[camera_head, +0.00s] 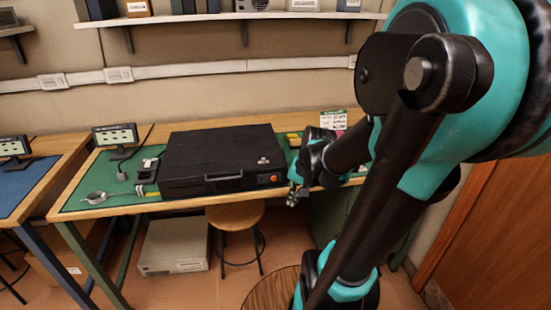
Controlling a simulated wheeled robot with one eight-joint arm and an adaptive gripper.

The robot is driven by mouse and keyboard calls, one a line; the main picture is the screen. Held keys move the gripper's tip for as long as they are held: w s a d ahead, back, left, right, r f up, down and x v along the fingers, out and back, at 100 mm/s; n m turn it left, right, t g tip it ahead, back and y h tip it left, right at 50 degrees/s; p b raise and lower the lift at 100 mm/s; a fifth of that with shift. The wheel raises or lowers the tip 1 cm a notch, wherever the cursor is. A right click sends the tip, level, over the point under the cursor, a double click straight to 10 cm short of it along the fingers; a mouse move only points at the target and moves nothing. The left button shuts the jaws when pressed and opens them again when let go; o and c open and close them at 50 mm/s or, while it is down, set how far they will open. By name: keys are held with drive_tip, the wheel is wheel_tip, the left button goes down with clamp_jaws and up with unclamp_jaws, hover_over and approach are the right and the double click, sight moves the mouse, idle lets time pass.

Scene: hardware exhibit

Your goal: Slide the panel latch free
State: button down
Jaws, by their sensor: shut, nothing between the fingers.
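A large black case (215,150) lies flat on the green-topped workbench. Its front face has a dark handle (223,178) near the middle and an orange round part (274,179) at the right. A small pale fitting (263,161) sits on its top near the front right; I cannot tell whether this is the panel latch. My gripper (293,197) is shut and empty, just right of the case's front right corner, near the bench's front edge. It appears apart from the case. My arm hides the bench behind it.
A metal ring-like clamp (95,198) and small dark parts lie left of the case. A small display (115,135) stands at the back left. A wooden stool (236,215) and a pale box (174,247) stand below. A shelf (230,17) runs above.

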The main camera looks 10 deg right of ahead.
drive_tip(key=w+d+r+m+y, duration=0.3)
drive_tip(key=w+d+r+m, duration=0.1)
drive_tip(key=w+r+m, duration=0.2)
drive_tip(key=w+d+r+m+y, duration=0.3)
drive_tip(key=w+r+m, duration=0.3)
drive_tip(key=w+m, duration=0.2)
drive_tip(key=shift+w+d+r+m+g+y, duration=0.3)
drive_tip(key=shift+d+r+g+y, duration=0.1)
drive_tip(key=shift+d, duration=0.05)
approach(266, 162)
wheel_tip(266, 162, down, 4)
drive_tip(key=shift+w, duration=0.15)
drive_tip(key=a, duration=0.2)
drive_tip(key=shift+w+a+f, duration=0.15)
drive_tip(key=shift+w+a, duration=0.05)
drive_tip(key=shift+a, duration=0.05)
drive_tip(key=shift+w+a, duration=0.25)
drive_tip(key=shift+a, duration=0.6)
